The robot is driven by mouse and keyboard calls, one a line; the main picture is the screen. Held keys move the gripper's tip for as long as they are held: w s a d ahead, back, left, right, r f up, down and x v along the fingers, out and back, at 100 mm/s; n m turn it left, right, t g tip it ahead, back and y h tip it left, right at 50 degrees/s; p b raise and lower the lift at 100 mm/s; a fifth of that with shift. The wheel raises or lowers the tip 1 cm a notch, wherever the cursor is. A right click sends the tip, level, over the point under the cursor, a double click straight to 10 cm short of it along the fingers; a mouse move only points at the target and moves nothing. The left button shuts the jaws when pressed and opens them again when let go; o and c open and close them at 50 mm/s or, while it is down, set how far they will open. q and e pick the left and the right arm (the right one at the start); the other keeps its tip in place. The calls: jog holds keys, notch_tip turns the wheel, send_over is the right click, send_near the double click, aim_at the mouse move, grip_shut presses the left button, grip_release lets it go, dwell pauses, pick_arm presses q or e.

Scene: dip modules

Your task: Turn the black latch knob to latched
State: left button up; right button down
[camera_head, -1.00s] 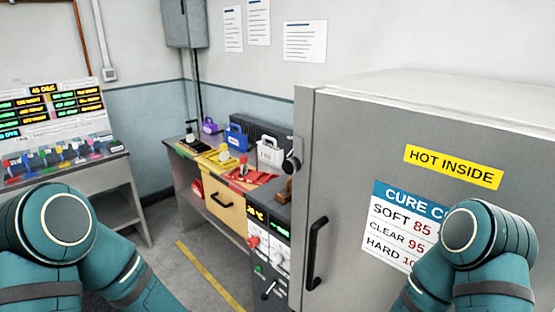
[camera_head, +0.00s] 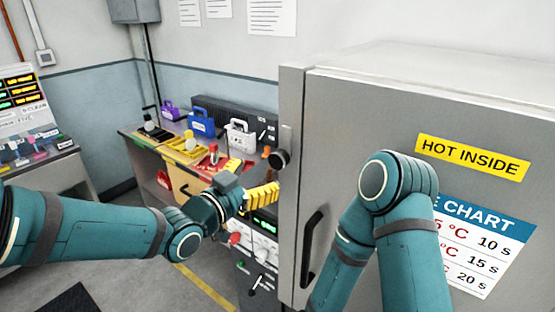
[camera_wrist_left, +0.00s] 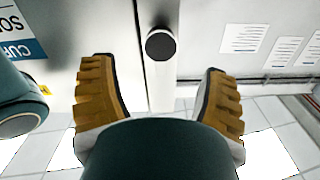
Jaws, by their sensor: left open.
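The black latch knob (camera_head: 279,158) sits on the grey strip at the left front edge of the closed grey oven door (camera_head: 345,180), above the black door handle (camera_head: 312,248). My left gripper (camera_head: 268,196) with yellow ribbed fingers is below the knob in the head view. It is open and empty in the left wrist view (camera_wrist_left: 157,66), apart from the knob. My right arm is in front of the door; its gripper is out of view.
A bench (camera_head: 128,131) with purple, blue and white carriers and coloured trays stands behind my left arm. A control unit (camera_head: 262,225) with knobs stands left of the oven. A panel desk (camera_head: 50,155) is at the far left.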

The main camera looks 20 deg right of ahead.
aim_at(275, 163)
pick_arm(q)
jog(key=x, duration=0.8)
jog(key=shift+w+d+p, duration=0.25)
jog(key=shift+p, duration=0.05)
jog(key=shift+c, duration=0.2)
grip_shut()
